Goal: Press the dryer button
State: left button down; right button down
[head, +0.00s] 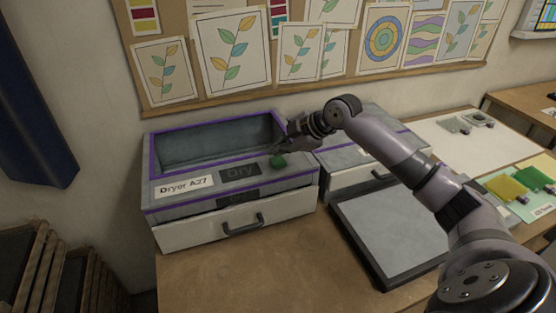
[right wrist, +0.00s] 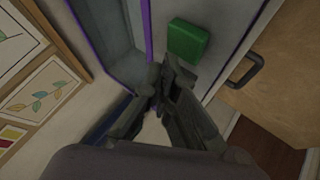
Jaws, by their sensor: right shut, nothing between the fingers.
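The dryer (head: 170,207) is a grey box with purple edging, labelled "Dryer A27", on the wooden table. In the right wrist view the green button (right wrist: 188,41) is a raised block just beyond the fingertips. My left gripper is not in view.
The dryer's front drawer (head: 190,234) is closed, with a dark handle. A second grey box (head: 350,165) stands right of the dryer, partly behind my arm. A flat framed panel (head: 385,230) and glass samples (head: 507,187) lie further right. Bare table shows in front.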

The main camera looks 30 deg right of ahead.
dwell(0.5)
jog(key=shift+f, duration=0.15)
jog(key=shift+f, duration=0.3)
jog(key=shift+f, duration=0.55)
dwell(0.8)
jog(key=shift+r, duration=0.15)
jog(key=shift+r+p, duration=0.8)
